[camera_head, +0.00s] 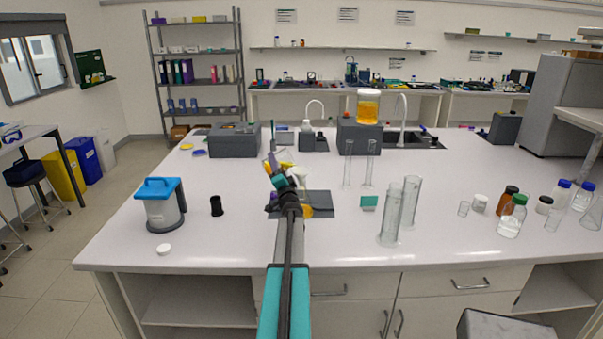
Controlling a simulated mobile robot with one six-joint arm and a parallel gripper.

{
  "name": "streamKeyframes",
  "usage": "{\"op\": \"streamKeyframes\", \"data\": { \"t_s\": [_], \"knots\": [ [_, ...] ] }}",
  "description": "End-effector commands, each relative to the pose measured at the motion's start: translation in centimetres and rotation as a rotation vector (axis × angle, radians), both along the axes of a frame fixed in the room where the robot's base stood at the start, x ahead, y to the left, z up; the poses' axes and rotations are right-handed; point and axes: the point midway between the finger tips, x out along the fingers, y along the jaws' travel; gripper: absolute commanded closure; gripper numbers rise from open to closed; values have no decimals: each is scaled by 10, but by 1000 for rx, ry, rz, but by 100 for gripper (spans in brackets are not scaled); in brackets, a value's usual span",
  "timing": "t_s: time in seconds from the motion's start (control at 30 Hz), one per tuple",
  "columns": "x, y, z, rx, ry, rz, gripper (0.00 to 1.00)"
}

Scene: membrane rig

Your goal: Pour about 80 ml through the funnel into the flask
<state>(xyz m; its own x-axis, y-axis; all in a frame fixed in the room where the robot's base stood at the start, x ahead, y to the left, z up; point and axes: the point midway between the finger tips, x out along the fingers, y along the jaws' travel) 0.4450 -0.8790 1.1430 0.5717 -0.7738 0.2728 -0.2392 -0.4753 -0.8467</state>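My arm reaches forward over the white bench, and my gripper (272,158) is at its far end, above the middle of the bench. It is small and dark here, and I cannot tell whether its fingers are open or shut or hold anything. A yellow item (286,166) and a white item (300,176) show just beside and behind it, partly hidden by my wrist. A clear, flask-like vessel (593,212) is cut off by the right edge of the view. I cannot make out a funnel for certain. A clear container of orange liquid (368,106) stands on a grey box (359,138).
Tall glass cylinders (391,215) stand right of my arm, with thinner ones behind. A blue-lidded device (161,205) and black cup (216,206) stand left. A dark mat (318,204) lies under my wrist. Several bottles, including a green-capped one (512,217), crowd the right.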

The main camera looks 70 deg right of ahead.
Motion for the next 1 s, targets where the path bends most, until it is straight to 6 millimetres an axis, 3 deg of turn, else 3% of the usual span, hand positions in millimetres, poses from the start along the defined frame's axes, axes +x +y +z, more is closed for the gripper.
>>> {"op": "streamKeyframes", "data": {
  "t_s": [1.0],
  "knots": [
    [-12,-5,3,12,-26,1,71]
  ]
}}
